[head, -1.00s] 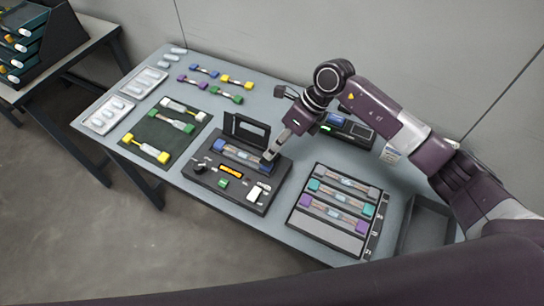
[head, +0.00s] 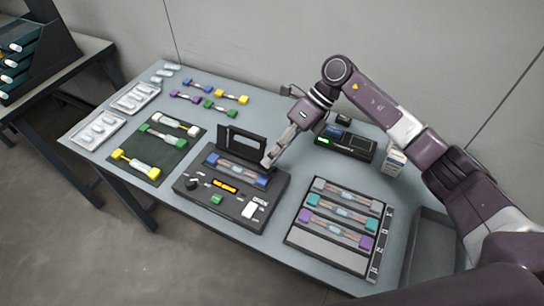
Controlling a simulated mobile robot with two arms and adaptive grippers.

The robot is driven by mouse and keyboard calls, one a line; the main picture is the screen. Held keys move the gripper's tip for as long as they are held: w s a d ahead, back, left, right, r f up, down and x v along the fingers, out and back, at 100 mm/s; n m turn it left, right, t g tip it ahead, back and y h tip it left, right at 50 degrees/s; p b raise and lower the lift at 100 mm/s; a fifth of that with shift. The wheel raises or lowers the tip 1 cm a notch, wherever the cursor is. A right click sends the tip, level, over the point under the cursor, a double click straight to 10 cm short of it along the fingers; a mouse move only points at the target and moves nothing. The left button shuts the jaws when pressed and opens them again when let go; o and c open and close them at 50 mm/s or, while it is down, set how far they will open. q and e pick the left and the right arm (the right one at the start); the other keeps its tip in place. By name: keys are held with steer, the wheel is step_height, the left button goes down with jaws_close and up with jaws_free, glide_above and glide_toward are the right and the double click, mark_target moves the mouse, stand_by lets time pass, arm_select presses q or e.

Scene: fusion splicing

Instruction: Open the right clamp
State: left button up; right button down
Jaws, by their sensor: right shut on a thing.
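The dark splicer (head: 232,211) stands in the middle of the table with its black-framed lid (head: 242,143) raised at the back. A fibre piece with blue ends (head: 241,171) lies across its top. My right gripper (head: 267,162) comes down from the back right and is shut at the right end of the splicer's groove, just above the right blue end. The right clamp is too small, and too covered by the fingers, to make out its position. My left gripper is not in view.
A tray of coloured fibre pieces (head: 295,238) lies right of the splicer; a dark mat (head: 135,170) with more lies to its left. A black device with a green light (head: 345,142) stands behind right. An empty grey bin (head: 424,262) is at the right edge.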

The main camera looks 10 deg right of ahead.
steer(key=c, duration=2.3)
jaws_free()
steer(key=shift+r, duration=0.1)
steer(key=v, duration=1.2)
steer(key=shift+o, duration=0.3)
